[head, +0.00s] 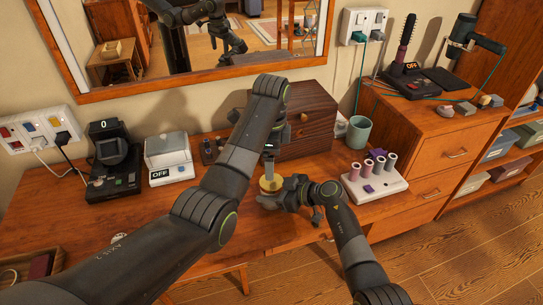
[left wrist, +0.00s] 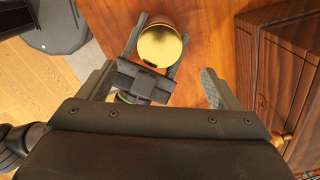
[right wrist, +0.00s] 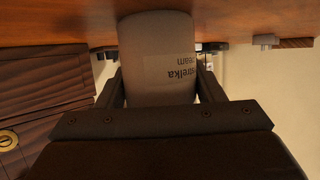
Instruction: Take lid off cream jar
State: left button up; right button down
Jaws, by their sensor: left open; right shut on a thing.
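The cream jar shows in the right wrist view as a pale cylinder (right wrist: 155,65) with a partly readable label, upside down in the picture. My right gripper (right wrist: 160,88) is shut on its sides, a finger on either side. The round gold lid (head: 271,183) is on top of the jar; in the left wrist view the lid (left wrist: 160,45) faces the camera. My left gripper (head: 269,156) is open above the lid. In the left wrist view, its fingers (left wrist: 156,85) are spread wide and apart from the lid. The jar body is mostly hidden in the head view.
A dark wooden box (head: 308,120) stands behind the grippers. A white rack of pink tubes (head: 370,188) is to the right, with a green cup (head: 358,132) behind it. A white device (head: 168,157) and a black charger stand (head: 113,180) are at left. The front desk top is mostly clear.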

aim_at(272, 183)
pick_arm(q)
jog(key=m, duration=0.4)
jog(key=shift+m, duration=0.4)
jog(key=m, duration=0.3)
jog(key=shift+f+m, duration=0.1)
jog(key=shift+m, duration=0.3)
jog(key=shift+f, duration=3.9)
jog(key=c, duration=1)
jog(key=n, duration=0.9)
jog(key=shift+r, duration=0.2)
